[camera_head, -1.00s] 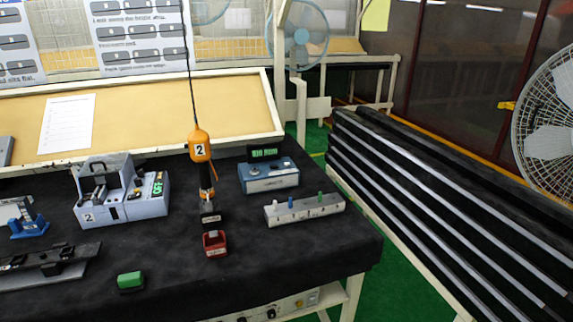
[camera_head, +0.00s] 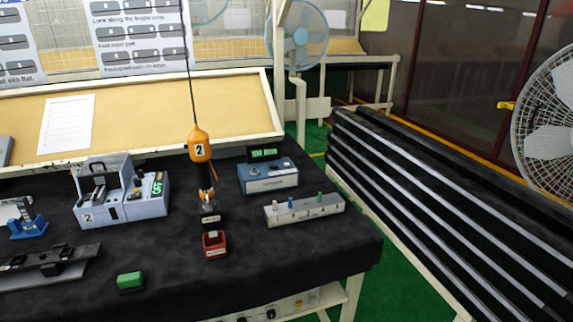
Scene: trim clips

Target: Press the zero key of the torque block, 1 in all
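A blue box (camera_head: 268,177) with a small knob and a raised black display (camera_head: 263,154) stands at the back right of the black-covered table. It looks like the torque block, but I cannot make out which part is its zero key. The display shows green characters too small to read surely. An orange driver marked 2 (camera_head: 199,146) hangs upright on a cord, left of the blue box. Its lower end is close above a small black labelled piece (camera_head: 210,219). Neither of my grippers is in view.
A grey-blue machine marked 2 (camera_head: 120,208) stands left of the driver. A grey rail with pins (camera_head: 304,211), a red box (camera_head: 215,244) and a green block (camera_head: 130,281) are on the table (camera_head: 305,260). Black shelving (camera_head: 430,200) stands at the right. The table's front right is clear.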

